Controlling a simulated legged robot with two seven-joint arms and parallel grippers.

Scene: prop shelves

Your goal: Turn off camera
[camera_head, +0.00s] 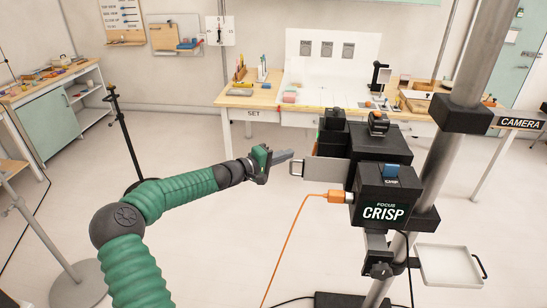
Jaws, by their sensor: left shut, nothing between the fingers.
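The camera (375,155) is a black boxy body on a grey pole stand, right of centre, with a panel reading "FOCUS CRISP" (384,212). A blue switch-like part (391,172) sits on its front block. An orange plug (340,196) with an orange cable is in its left side. A grey plate (324,170) with a small handle sticks out to the left. My left gripper (284,156) is shut and empty, just left of that plate's handle; I cannot tell whether they touch. My right gripper is not in view.
A thick grey pole (463,120) rises right of the camera. A white tray (449,266) hangs below it at right. The worktable (246,101) with a white backdrop stands behind. A black stand (119,130) is at left. The floor between is mostly clear.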

